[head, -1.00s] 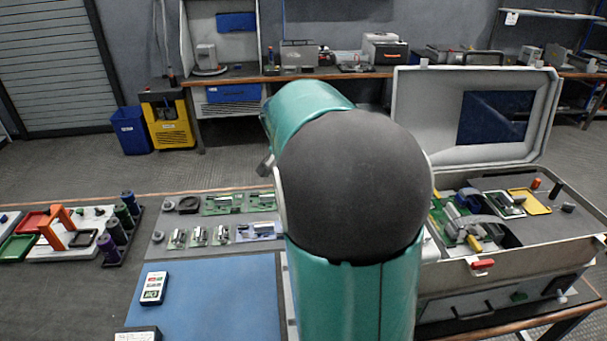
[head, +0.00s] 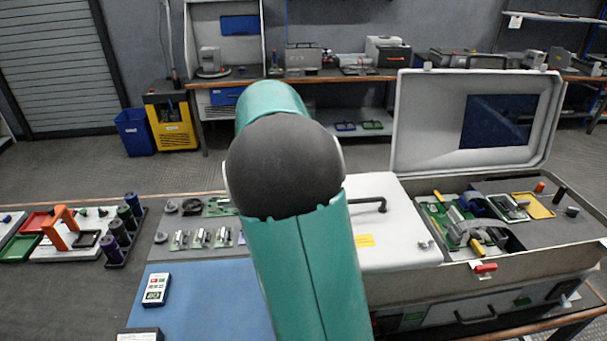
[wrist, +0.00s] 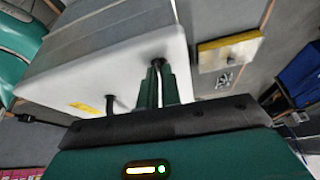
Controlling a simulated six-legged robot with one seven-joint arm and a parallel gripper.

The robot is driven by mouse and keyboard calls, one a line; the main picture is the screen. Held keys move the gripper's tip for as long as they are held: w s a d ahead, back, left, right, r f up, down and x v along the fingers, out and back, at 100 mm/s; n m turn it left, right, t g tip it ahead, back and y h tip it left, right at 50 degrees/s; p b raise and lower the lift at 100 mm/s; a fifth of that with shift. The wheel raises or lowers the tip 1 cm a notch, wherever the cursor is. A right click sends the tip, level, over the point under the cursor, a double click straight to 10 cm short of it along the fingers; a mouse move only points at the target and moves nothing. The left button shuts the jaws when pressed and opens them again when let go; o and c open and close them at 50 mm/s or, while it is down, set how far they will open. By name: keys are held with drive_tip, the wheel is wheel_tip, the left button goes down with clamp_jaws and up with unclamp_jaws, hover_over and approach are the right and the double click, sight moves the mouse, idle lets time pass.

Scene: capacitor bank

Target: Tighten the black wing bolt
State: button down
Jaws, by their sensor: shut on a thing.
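A white cover (head: 392,226) with a black handle (head: 368,203) and a yellow label lies to the right of my arm in the head view. The head view hides my gripper behind my arm. I cannot pick out the black wing bolt for certain; a small black upright pin (head: 559,191) stands in the open case.
The open case (head: 545,236) holds circuit parts and a yellow tray (head: 531,205); its raised lid (head: 430,120) stands behind. A blue mat (head: 210,300) and small boards lie left of my arm. A rack of coloured cylinders (head: 117,240) stands farther left.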

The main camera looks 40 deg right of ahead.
drive_tip(key=m, duration=0.2)
drive_tip(key=m+g+y, duration=0.1)
drive_tip(key=m, duration=0.2)
drive_tip(key=shift+w+d+f, duration=0.15)
drive_tip(key=shift+d, duration=0.05)
drive_tip(key=shift+y, duration=0.3)
drive_tip(key=c, duration=1.5)
unclamp_jaws()
drive_tip(key=shift+w, duration=0.2)
drive_tip(key=shift+o, duration=0.2)
drive_tip(key=shift+s, duration=0.2)
drive_tip(key=shift+w+r, duration=0.15)
drive_tip(key=shift+r, duration=0.1)
drive_tip(key=v, duration=1.3)
